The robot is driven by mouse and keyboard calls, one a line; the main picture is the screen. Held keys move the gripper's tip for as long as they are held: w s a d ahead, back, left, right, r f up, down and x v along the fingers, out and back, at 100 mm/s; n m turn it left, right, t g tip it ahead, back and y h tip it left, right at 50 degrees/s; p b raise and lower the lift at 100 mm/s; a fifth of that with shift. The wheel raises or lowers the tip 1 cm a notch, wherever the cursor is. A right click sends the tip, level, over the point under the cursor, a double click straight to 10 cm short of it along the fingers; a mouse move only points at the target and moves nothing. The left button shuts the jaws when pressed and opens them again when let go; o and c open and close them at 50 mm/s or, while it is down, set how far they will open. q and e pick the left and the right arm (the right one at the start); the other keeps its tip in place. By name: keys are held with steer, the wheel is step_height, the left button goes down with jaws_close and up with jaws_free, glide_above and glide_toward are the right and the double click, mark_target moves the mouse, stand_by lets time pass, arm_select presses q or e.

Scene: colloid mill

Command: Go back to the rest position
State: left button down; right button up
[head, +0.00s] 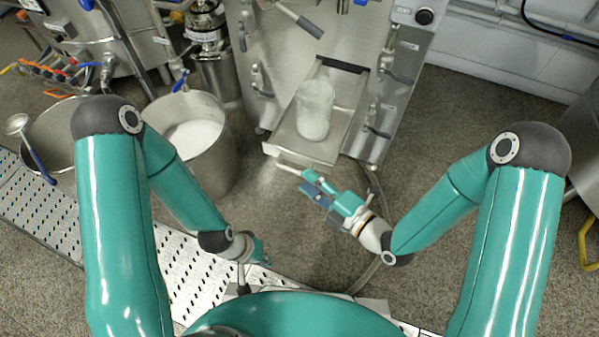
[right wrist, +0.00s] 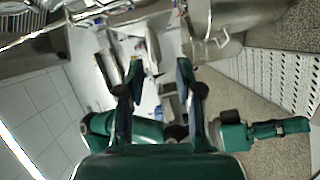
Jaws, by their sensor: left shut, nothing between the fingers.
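My right gripper (head: 312,185) is in front of the machine's tray, low and to the right of the picture's middle. In the right wrist view its two fingers (right wrist: 160,72) are spread apart with nothing held between them. My left gripper (head: 246,280) hangs low over the perforated platform, close to my body. It is shut and holds nothing that I can see; my body and wrist partly hide its tips. Both arms are bent at raised elbows, with the forearms pointing inward.
A beaker (head: 315,110) with whitish contents stands on the machine's metal tray (head: 290,147). A steel pot (head: 215,150) with white contents stands left of it. The perforated platform (head: 60,225) runs along the left.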

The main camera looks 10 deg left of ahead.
steer(key=shift+v, duration=0.95)
steer(key=s+d+f+m+g+h, duration=0.1)
steer(key=d+f+m+g+h, duration=0.1)
steer(key=d+f+m+h, duration=0.4)
steer(key=s+d+f+m+g+h, duration=0.1)
steer(key=s+d+f+m+g, duration=0.1)
steer(key=f+m, duration=0.7)
steer(key=s+d+f+m+g+h, duration=0.3)
steer(key=s+d+f+m+g, duration=0.2)
steer(key=s+m, duration=0.5)
step_height(320, 180, up, 33)
steer(key=m+p, duration=0.3)
steer(key=p, duration=3)
steer(key=shift+w+a+g, duration=0.2)
steer(key=shift+w+g, duration=0.1)
steer(key=shift+w, duration=0.15)
